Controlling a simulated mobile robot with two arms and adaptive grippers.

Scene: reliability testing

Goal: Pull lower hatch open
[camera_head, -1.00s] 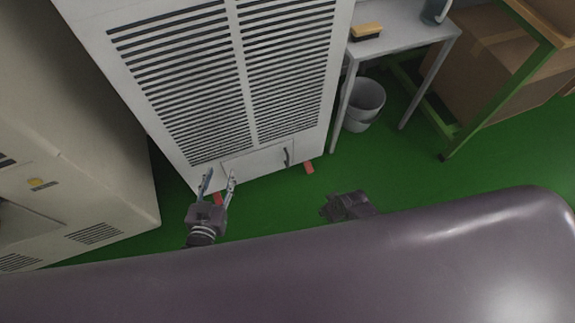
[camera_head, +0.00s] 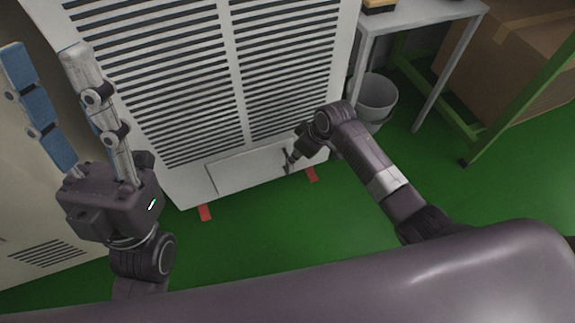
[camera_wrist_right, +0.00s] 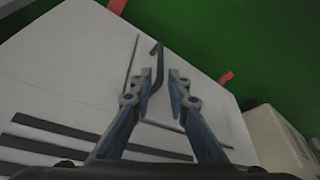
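The lower hatch (camera_head: 240,172) is a pale flat panel at the bottom of a white louvred cabinet (camera_head: 192,22). It looks flush with the cabinet front. Its dark handle (camera_head: 286,162) is at the hatch's right end in the head view. My right gripper (camera_head: 290,160) is at the handle, and its fingers are small there. In the right wrist view the bent handle (camera_wrist_right: 157,68) shows between the two fingertips of my right gripper (camera_wrist_right: 161,76), which stand apart with a gap. My left gripper (camera_head: 48,55) is raised at the left, open and empty, fingers upward.
Red feet (camera_head: 205,212) stick out under the cabinet. A grey bin (camera_head: 376,98) stands beneath a pale table (camera_head: 425,12) to the right. A cardboard box (camera_head: 500,60) sits behind a green frame (camera_head: 530,95). Green floor (camera_head: 300,225) is clear before the cabinet.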

